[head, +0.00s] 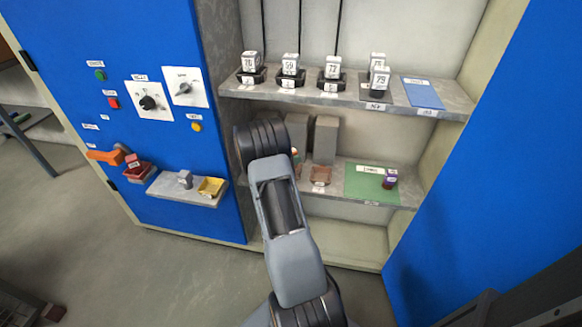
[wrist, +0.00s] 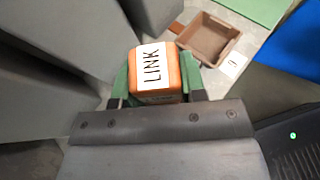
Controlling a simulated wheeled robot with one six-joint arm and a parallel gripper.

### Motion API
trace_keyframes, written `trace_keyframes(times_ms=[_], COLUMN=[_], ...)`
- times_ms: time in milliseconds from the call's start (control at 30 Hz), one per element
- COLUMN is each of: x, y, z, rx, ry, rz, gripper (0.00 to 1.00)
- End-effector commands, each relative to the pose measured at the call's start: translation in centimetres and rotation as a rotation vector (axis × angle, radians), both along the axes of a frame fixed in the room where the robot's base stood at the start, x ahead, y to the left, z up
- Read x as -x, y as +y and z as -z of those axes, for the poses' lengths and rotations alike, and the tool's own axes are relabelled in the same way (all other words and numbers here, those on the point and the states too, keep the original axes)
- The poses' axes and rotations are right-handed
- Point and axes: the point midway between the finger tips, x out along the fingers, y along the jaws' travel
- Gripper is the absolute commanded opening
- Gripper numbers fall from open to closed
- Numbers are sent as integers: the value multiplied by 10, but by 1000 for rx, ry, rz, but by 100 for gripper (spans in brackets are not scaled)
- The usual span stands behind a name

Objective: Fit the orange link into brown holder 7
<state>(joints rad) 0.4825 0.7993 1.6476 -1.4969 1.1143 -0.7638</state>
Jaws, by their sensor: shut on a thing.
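The orange link (wrist: 158,75) is a block with a white label reading LINK, seen in the wrist view. My gripper (wrist: 156,82) is shut on it, with green fingers on both sides. The brown holder (wrist: 208,40) is an open, empty square tray just beyond the link to the upper right, apart from it. A small white tag lies at its near right corner; its mark is hard to read. In the head view the brown holder (head: 320,175) sits on the lower shelf; my arm hides most of my gripper and the link there.
Grey blocks (head: 325,139) stand behind the holder on the lower shelf. A green mat (head: 362,182) with a purple item (head: 390,178) lies to the right. The upper shelf (head: 290,94) holds several numbered blocks in black bases. The blue cabinet door (head: 510,190) stands at the right.

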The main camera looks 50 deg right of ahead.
Motion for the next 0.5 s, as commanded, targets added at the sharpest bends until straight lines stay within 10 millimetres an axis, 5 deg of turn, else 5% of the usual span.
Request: trace_keyframes(times_ms=[500], x=[-11], y=[-11], z=[37], rx=[0], ry=[1], rz=[-2], gripper=[9])
